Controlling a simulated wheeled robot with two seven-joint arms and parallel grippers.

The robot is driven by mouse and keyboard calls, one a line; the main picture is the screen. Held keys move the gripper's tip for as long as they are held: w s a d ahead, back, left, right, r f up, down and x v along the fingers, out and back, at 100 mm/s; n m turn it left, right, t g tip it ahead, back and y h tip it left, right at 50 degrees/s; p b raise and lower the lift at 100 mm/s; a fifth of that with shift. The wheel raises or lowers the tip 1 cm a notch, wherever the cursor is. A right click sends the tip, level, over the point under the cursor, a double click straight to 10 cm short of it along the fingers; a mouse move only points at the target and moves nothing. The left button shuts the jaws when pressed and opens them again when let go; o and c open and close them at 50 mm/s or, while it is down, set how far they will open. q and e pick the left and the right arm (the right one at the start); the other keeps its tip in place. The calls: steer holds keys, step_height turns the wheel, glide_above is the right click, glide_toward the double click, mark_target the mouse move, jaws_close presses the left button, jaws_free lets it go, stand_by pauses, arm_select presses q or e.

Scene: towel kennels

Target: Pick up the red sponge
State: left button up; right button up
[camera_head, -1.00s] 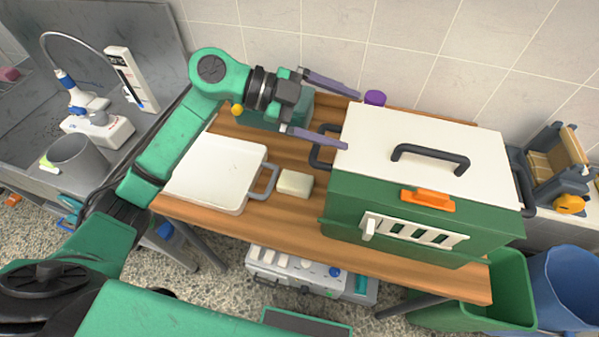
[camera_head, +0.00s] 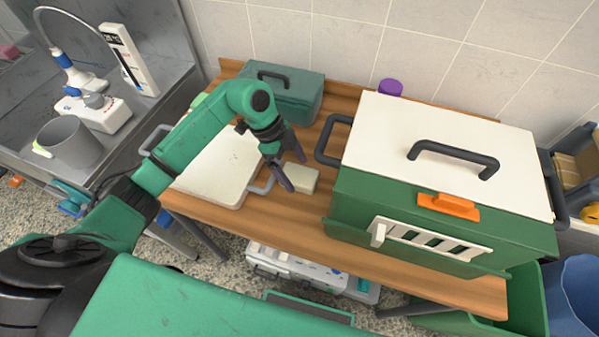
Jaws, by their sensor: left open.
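A pinkish-red block (camera_head: 9,51) shows at the far left edge, on the metal sink unit; it is small and partly cut off, so I cannot tell for sure that it is the red sponge. A pale cream block (camera_head: 304,180) lies on the wooden table. My left gripper (camera_head: 296,174) is open, its fingers pointing down beside the left end of the cream block. I cannot tell whether they touch it. No red block shows on the table. My right gripper is not in view.
A white tray (camera_head: 222,178) with grey handles lies under my left arm. A green kennel box (camera_head: 352,215) with a white lid fills the table's right. A teal case (camera_head: 300,98) and a purple cylinder (camera_head: 390,88) stand at the back. Bare wood lies in front of the cream block.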

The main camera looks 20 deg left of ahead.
mark_target(297, 174)
arm_select(q)
steer(key=shift+x, duration=0.9)
steer(key=c, duration=1.3)
step_height(297, 174, up, 10)
steer(key=shift+r+b, duration=0.1)
steer(key=shift+b, duration=0.85)
steer(key=shift+c, duration=0.2)
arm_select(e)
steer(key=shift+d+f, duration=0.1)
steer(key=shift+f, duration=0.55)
